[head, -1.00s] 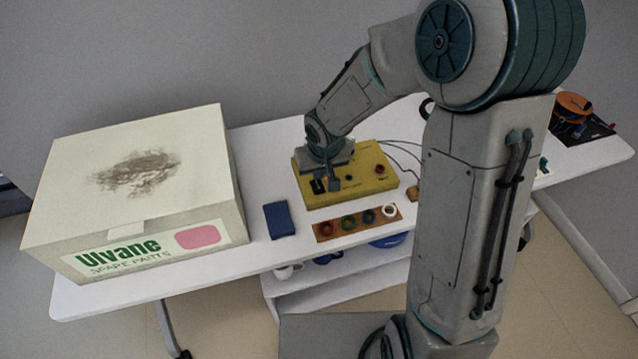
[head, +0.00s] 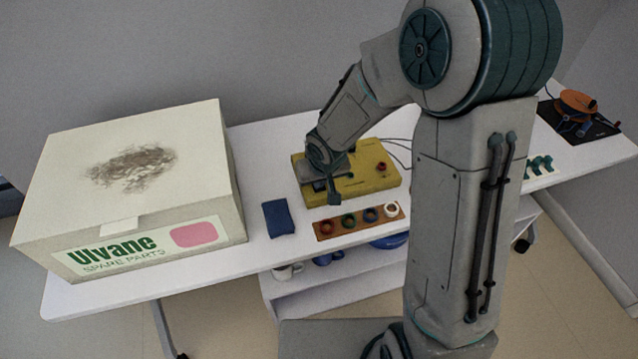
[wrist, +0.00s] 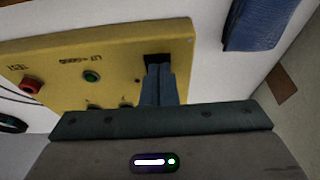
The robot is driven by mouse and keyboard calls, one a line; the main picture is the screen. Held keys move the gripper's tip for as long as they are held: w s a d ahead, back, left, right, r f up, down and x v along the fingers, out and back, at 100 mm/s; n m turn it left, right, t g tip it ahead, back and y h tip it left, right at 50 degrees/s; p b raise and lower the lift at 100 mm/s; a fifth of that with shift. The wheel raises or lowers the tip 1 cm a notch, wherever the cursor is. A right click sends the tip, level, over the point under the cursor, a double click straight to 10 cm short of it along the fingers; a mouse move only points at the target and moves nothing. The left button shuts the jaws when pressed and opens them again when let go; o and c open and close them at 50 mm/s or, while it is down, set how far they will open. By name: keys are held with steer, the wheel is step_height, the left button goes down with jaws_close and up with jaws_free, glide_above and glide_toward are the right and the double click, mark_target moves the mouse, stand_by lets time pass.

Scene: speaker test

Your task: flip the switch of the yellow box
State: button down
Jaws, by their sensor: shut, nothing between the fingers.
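The yellow box (head: 376,183) stands on the white table in the head view, with a red button and a green spot on its top. It fills the upper left of the wrist view (wrist: 110,45). There its top shows a red button (wrist: 31,86), a green button (wrist: 91,76) and a black switch patch (wrist: 157,58). My gripper (head: 335,199) is shut and empty, over the box's front left part. In the wrist view its fingertips (wrist: 158,70) lie right at the black patch and cover part of it. I cannot tell whether they touch the switch, or its position.
A large spare-parts carton (head: 215,170) stands left on the table (head: 250,150). A folded blue cloth (head: 279,218) and a brown strip with several coloured rings (head: 336,228) lie in front of the box. An orange reel (head: 577,104) on a black mat is far right.

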steer(key=shift+w, duration=0.15)
steer(key=shift+w+a+r+p, duration=0.2)
steer(key=shift+w+r+p, duration=0.2)
steer(key=shift+w, duration=0.2)
steer(key=shift+r+p, duration=0.25)
steer(key=shift+p, duration=0.1)
steer(key=p+v, duration=0.3)
steer(key=shift+w+a+r, duration=0.1)
steer(key=shift+w+r, duration=0.1)
steer(key=shift+r, duration=0.25)
steer(key=s+p+v, duration=0.1)
steer(key=v, duration=0.8)
steer(key=shift+d, duration=0.25)
